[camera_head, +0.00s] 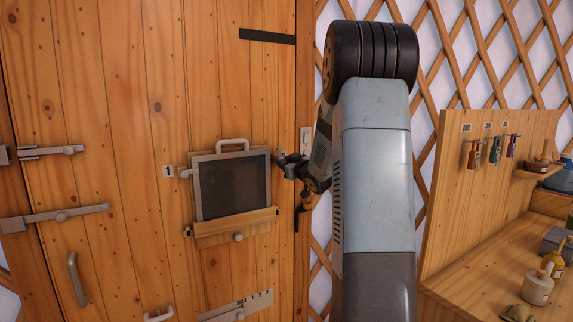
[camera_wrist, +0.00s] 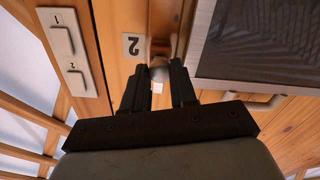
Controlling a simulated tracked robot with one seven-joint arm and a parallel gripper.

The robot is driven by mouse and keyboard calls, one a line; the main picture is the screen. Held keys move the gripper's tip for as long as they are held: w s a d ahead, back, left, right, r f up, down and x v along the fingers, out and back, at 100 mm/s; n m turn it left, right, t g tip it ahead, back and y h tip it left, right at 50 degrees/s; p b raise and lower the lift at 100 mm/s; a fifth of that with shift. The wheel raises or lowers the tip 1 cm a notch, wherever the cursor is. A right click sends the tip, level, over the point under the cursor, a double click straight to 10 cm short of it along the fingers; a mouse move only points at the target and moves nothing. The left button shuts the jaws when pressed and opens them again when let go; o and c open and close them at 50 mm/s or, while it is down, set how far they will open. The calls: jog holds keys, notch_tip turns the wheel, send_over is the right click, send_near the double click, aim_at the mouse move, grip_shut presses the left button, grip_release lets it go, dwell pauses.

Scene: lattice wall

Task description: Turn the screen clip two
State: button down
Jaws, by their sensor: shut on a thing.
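The screen (camera_head: 232,185) is a dark mesh panel in a pale frame on the plank door. It shows at the right of the wrist view (camera_wrist: 255,45). Clip two (camera_wrist: 158,71) is a small rounded metal piece beside the screen, next to a plate marked 2 (camera_wrist: 132,45). My gripper (camera_wrist: 158,82) is shut on clip two, its fingers on either side of it. In the head view my gripper (camera_head: 284,163) is at the screen's right edge and hides clip two. Clip one (camera_head: 185,173) is at the screen's left edge, beside a plate marked 1 (camera_head: 168,171).
A wooden ledge (camera_head: 225,228) with a knob runs under the screen. A handle (camera_head: 232,144) tops the frame.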

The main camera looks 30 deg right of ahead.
jog(key=n, duration=1.7)
jog(key=shift+a+f+n, duration=0.2)
jog(key=shift+f+n, duration=0.1)
dwell(0.6)
jog(key=c, duration=0.9)
grip_release()
jog(key=shift+d+r, duration=0.1)
jog(key=shift+r, duration=0.05)
